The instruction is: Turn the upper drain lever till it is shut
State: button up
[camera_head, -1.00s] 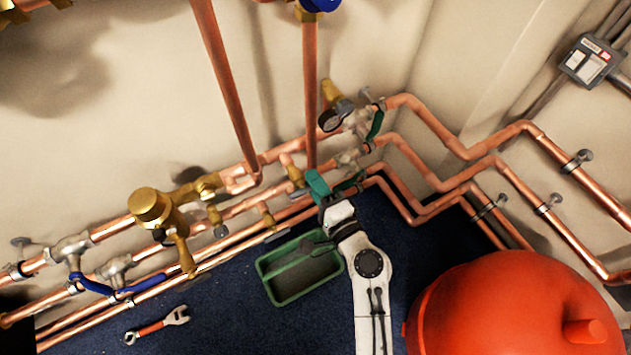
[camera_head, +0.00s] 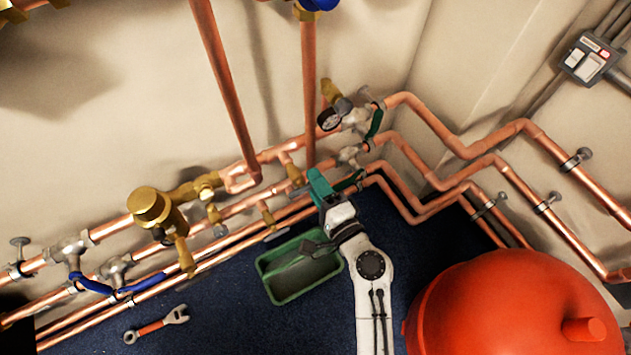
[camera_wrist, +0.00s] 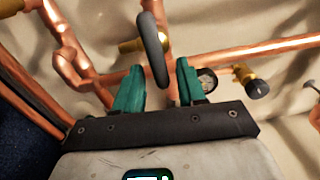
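The upper drain, a small brass valve (camera_head: 295,175), sits on a short branch below the top copper pipe, just left of my gripper (camera_head: 322,186). In the wrist view its brass body (camera_wrist: 130,45) shows behind a dark grey lever (camera_wrist: 152,48). My gripper's teal fingers (camera_wrist: 158,74) are open, one on each side of the lever's lower end. Gaps show on both sides, so neither finger clearly touches it. In the head view the lever is hidden or too small to make out beside the fingers.
Green-handled valves (camera_head: 375,124) and a round gauge (camera_head: 330,119) are close above and right of my gripper. Another brass drain (camera_head: 267,215) is to the left. A green tray (camera_head: 262,285), a wrench (camera_head: 158,324) and a red tank (camera_head: 510,300) are below.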

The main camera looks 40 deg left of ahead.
jog(key=v, duration=1)
jog(key=shift+d+p, duration=0.2)
jog(key=shift+p, duration=0.2)
jog(key=s+d+f+n+g+h, duration=0.1)
jog(key=s+d+f+n+h, duration=0.15)
jog(key=d, duration=0.55)
jog(key=s+d+f+n+g+h, duration=0.15)
jog(key=d+h, duration=0.25)
jog(key=d, duration=0.4)
jog(key=s+d+f+n+g+h, duration=0.1)
jog(key=s+d+f+n+h, duration=0.2)
jog(key=d, duration=0.5)
jog(key=s+d+r+m+g+h, duration=0.1)
jog(key=s+d+h, duration=0.35)
jog(key=d, duration=0.35)
jog(key=s+d+r+m+g+h, duration=0.1)
jog(key=s+d+r+g+h, duration=0.15)
jog(key=s+d, duration=0.4)
notch_tip(320, 180, up, 22)
jog(key=w+d+t+p, duration=0.1)
jog(key=w+p, duration=0.1)
jog(key=p, duration=2.1)
